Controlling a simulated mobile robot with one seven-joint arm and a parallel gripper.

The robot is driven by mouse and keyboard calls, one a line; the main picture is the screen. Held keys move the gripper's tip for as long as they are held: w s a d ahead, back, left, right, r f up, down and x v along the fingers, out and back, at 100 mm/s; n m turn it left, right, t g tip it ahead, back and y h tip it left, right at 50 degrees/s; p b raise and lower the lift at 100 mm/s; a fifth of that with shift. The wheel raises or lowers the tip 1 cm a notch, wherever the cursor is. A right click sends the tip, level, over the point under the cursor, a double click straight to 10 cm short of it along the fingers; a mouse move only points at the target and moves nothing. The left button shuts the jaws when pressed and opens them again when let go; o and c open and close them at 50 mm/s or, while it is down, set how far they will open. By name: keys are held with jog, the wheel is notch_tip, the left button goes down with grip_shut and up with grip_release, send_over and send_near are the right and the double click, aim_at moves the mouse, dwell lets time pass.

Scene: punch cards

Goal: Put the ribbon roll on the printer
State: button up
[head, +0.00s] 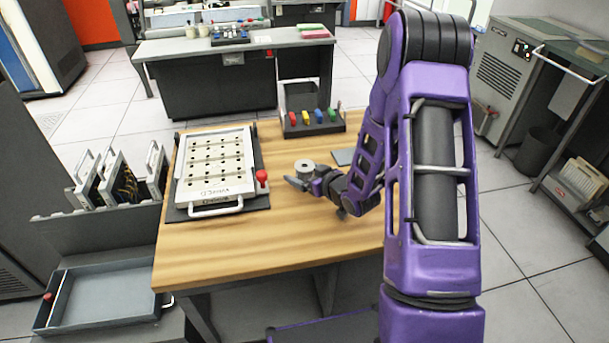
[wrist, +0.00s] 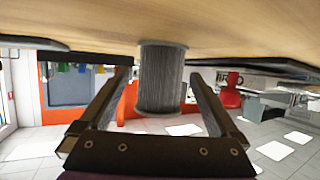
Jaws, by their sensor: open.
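The ribbon roll is a grey spool with light end discs, standing on the wooden table in the head view (head: 304,165). In the wrist view the roll (wrist: 162,78) shows large, its dark wound side between my two fingers, with the tabletop at the top of the picture. My gripper (head: 302,182) is low over the table at the roll; it also shows in the wrist view (wrist: 160,88). It is open, with a finger on each side of the roll and visible gaps. I cannot tell for sure which machine is the printer.
A pale panel with rows of holes (head: 216,165) and a red knob (head: 262,176) lies left on the table (head: 235,245). A rack with coloured pieces (head: 313,122) stands behind. A grey cabinet (head: 500,75) is at right. The table's front is clear.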

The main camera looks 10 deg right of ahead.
grip_shut()
dwell(0.5)
